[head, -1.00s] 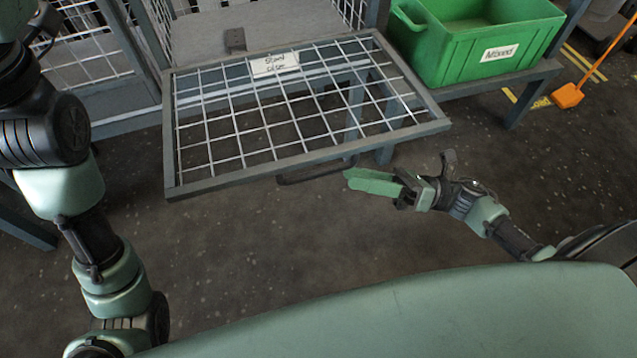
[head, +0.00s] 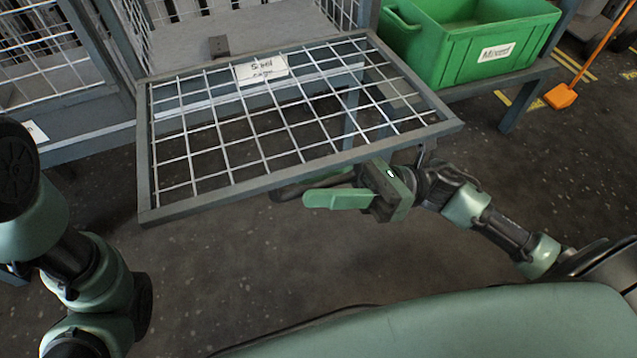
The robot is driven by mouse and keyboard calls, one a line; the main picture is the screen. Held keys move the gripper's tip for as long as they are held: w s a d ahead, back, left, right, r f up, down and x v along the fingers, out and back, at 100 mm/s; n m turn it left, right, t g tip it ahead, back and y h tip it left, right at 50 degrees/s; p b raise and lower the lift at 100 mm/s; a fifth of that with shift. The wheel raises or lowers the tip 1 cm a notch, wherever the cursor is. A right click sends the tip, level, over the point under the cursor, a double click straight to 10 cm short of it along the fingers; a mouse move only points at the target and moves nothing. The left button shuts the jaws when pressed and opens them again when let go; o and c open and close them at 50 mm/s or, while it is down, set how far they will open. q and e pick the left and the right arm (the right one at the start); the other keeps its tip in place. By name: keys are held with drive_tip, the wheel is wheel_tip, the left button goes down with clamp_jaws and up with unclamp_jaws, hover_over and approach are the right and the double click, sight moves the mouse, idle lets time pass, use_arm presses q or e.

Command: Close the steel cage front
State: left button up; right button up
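The steel cage front (head: 447,117) is a grey-framed wire-mesh panel. My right gripper (head: 330,190) is at the handle's right part, just below that edge. Its green fingers look apart, with the handle seeming to run between them; whether they touch it is unclear. My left arm shows at the left edge, but its gripper is out of view.
The cage (head: 85,128) with mesh walls stands behind the panel. A small dark block (head: 218,46) is at the opening. A green bin (head: 455,50) labelled "Mixed" stands on a bench at right. An orange broom (head: 561,96) is far right. The floor (head: 250,270) in front is clear.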

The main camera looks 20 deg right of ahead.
clamp_jaws()
idle(1.4)
